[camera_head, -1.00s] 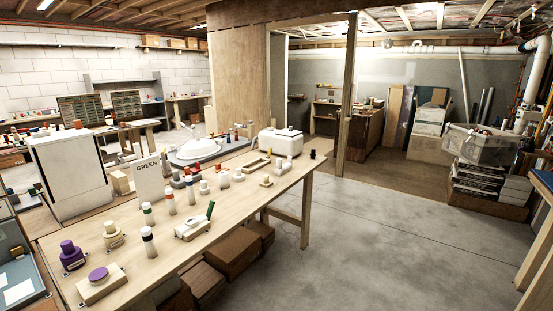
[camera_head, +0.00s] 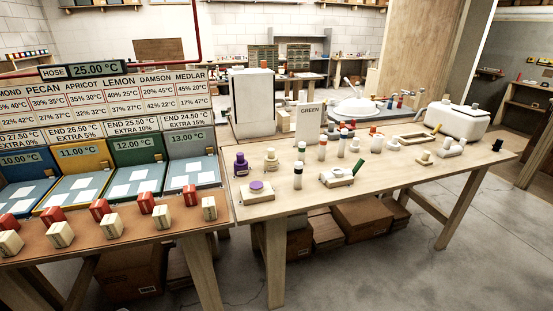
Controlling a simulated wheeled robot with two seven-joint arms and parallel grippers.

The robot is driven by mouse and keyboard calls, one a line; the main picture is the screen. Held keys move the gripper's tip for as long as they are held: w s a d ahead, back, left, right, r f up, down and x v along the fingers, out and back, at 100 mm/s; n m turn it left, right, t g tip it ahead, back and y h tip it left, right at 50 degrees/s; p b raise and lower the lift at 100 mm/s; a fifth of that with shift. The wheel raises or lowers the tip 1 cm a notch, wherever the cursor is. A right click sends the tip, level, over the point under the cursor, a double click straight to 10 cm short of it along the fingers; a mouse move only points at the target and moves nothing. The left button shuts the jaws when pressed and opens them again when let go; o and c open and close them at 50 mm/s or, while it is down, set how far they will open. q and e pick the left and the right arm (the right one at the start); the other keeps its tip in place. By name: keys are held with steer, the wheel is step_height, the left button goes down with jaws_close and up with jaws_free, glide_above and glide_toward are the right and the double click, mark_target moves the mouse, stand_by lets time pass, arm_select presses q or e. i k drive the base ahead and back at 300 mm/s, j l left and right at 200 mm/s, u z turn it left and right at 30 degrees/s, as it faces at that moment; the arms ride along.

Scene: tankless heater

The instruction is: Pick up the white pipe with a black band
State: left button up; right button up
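Several short white pipes with coloured bands stand upright on the wooden table to the right of centre. The frontmost white pipe (camera_head: 298,176) has a dark band near its top; the band is small, and I cannot be sure whether it is black or dark green. Behind it stand a pipe with a red-orange band (camera_head: 322,148) and another pipe with a dark band (camera_head: 342,144), whose colour is also hard to tell. Neither of my grippers shows in the head view.
A white block with a purple disc (camera_head: 257,191) and a purple bottle (camera_head: 241,164) stand left of the pipes. A GREEN sign (camera_head: 309,125) stands behind. A white device with a green lever (camera_head: 338,177) is close right. A panel bench (camera_head: 120,235) adjoins left. Grey floor (camera_head: 400,260) is open at right.

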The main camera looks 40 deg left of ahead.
mark_target(298, 165)
steer(key=i+l+u, duration=0.1)
steer(key=u, duration=0.7)
